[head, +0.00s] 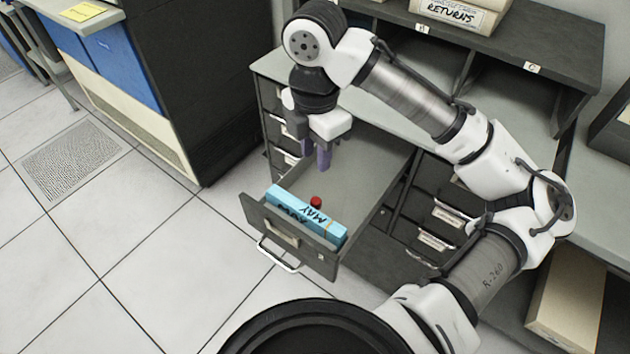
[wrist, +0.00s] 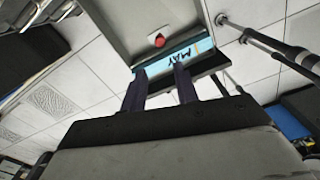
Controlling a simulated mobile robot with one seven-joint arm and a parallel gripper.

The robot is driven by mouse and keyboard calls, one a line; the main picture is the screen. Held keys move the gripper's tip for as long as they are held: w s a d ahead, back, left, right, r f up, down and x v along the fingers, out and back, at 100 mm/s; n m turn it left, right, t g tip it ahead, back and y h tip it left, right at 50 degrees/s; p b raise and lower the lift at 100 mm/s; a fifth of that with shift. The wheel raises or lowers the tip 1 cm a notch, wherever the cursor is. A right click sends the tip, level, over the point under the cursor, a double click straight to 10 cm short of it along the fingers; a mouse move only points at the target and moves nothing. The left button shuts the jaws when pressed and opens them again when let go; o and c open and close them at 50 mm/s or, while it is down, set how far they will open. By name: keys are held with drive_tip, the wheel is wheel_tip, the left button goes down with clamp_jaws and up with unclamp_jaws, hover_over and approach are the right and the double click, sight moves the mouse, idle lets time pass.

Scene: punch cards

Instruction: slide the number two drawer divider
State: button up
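A grey drawer (head: 291,254) is pulled out of the cabinet. A light blue card block (head: 305,218) marked "MAY" lies across its front end; it also shows in the wrist view (wrist: 168,65). A small red knob (head: 316,201) sits just behind the block, and in the wrist view (wrist: 159,41) it appears above the block. I cannot make out clearly what plate the knob belongs to, nor a number on the drawer. My gripper (head: 316,156) hangs above the drawer, behind the knob. In the wrist view its dark purple fingers (wrist: 158,75) are apart with nothing between them.
The cabinet's other drawers (head: 437,222) are shut. A counter with open cubbies (head: 512,88) and a box marked "RETURNS" (head: 457,14) stands behind. A dark machine with blue panels (head: 122,57) stands at left. The tiled floor (head: 140,240) before the drawer is clear.

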sight(315, 201)
wheel_tip(315, 201, down, 13)
drive_tip(key=shift+s+f, duration=0.15)
drive_tip(key=shift+f, duration=0.05)
idle(0.4)
clamp_jaws()
